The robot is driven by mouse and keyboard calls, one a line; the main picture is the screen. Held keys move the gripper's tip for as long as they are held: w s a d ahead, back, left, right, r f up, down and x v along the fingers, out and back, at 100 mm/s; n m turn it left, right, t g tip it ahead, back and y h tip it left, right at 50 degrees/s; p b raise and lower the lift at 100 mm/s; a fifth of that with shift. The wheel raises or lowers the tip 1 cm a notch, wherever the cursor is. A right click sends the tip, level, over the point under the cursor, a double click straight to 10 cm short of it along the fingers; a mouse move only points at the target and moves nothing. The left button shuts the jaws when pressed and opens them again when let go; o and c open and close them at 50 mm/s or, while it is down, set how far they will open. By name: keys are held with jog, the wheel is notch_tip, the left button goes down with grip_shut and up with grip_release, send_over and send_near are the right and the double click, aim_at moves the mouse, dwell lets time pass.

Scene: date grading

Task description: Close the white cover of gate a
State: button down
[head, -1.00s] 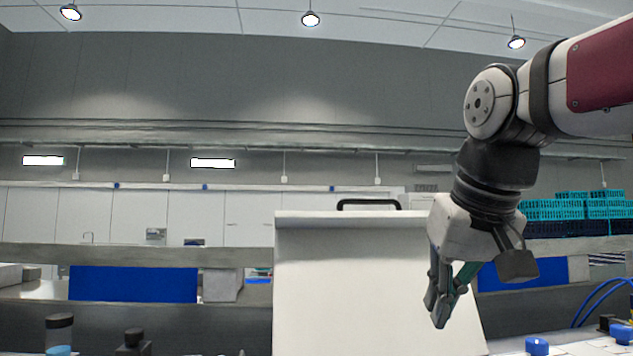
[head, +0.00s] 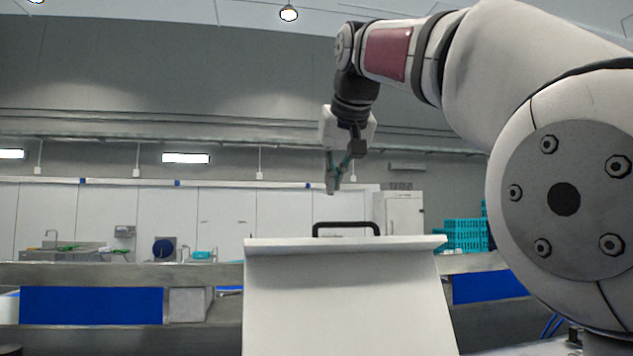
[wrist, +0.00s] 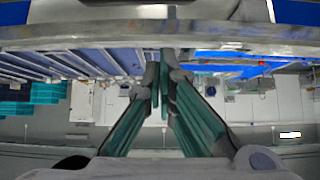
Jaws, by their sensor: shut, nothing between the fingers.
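The white cover (head: 345,305) stands raised in the lower middle of the head view, its broad face toward me. A black handle (head: 346,226) shows just above its top lip. My gripper (head: 331,190) is shut and empty. It points down above the handle, with a gap between them in the picture; it looks farther away than the cover's face. In the wrist view the fingertips (wrist: 160,55) are together, with nothing between them. I cannot make out the cover for sure in the wrist view. The gate's opening is hidden.
A grey rail with blue panels (head: 90,306) runs behind the cover on both sides. Teal crates (head: 462,235) are stacked at the right, partly behind my arm. A sink counter (head: 70,254) stands far left. The air around my gripper looks clear.

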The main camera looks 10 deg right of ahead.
jog(key=shift+w+f+p, duration=0.3)
jog(key=shift+f, duration=0.7)
jog(key=shift+w+f+p, duration=0.25)
jog(key=shift+f, duration=0.7)
jog(key=shift+w+f+p, duration=0.3)
jog(key=shift+f, duration=0.7)
